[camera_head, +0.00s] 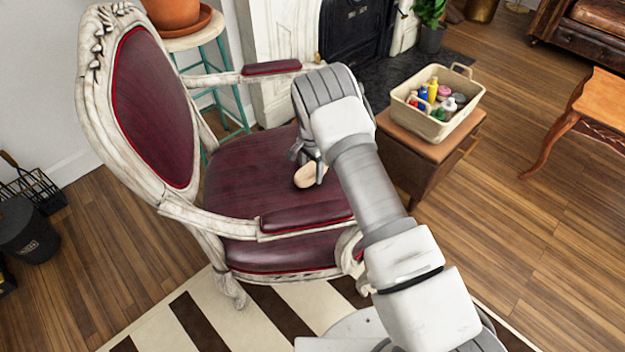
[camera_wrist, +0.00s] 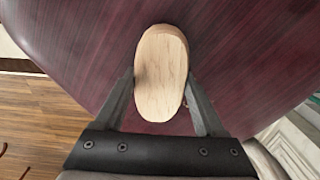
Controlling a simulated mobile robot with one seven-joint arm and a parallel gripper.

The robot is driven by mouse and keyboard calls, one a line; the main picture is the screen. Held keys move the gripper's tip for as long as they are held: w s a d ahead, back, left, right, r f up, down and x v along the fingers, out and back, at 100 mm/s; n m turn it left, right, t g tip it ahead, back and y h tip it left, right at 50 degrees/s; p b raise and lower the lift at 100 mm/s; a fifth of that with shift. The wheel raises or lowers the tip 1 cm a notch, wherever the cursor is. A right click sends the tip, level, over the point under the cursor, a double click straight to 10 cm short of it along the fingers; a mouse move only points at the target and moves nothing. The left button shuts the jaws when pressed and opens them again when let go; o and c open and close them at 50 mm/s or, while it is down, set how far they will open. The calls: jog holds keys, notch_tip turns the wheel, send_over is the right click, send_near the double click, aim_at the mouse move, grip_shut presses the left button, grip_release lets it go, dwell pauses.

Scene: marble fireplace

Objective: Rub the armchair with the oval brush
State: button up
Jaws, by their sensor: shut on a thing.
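The armchair (camera_head: 243,175) has a carved whitish frame and dark red upholstery, and stands at the left of the head view. Its red seat (camera_wrist: 85,40) fills most of the wrist view. The oval brush (camera_wrist: 161,72) has a pale wooden back that faces the wrist camera. My gripper (camera_wrist: 160,88) is shut on the brush, with one finger on each long side. In the head view the brush (camera_head: 306,176) is over or on the seat, below my gripper (camera_head: 310,160). Its underside is hidden, so I cannot tell whether it touches the seat.
A beige basket (camera_head: 437,110) of bottles stands on a brown wooden stool (camera_head: 430,158) right of the chair. A potted plant stand (camera_head: 207,60) is behind the chair. A wooden table (camera_head: 598,105) is at the right edge. Open wooden floor (camera_head: 520,240) lies at the right.

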aim_at(309, 163)
jog(key=shift+w+a, duration=0.1)
jog(key=shift+w, duration=0.25)
jog(key=shift+w+a+f+b, duration=0.15)
jog(key=shift+w+f+b, duration=0.1)
jog(key=shift+w+b, duration=0.7)
jog(key=shift+w+a+b, duration=0.15)
jog(key=shift+w+b, duration=0.25)
jog(key=shift+b, duration=0.25)
jog(key=shift+w+a+r, duration=0.1)
jog(key=shift+w+a, duration=0.15)
jog(key=shift+w, duration=0.7)
jog(key=shift+w+a+r, duration=0.1)
jog(key=shift+w+a, duration=0.1)
jog(key=shift+w, duration=0.75)
jog(key=shift+r, duration=0.15)
jog(key=shift+r+p, duration=1)
jog(key=shift+r, duration=1.9)
jog(key=shift+r, duration=0.1)
jog(key=shift+r+p, duration=0.6)
jog(key=shift+r, duration=0.85)
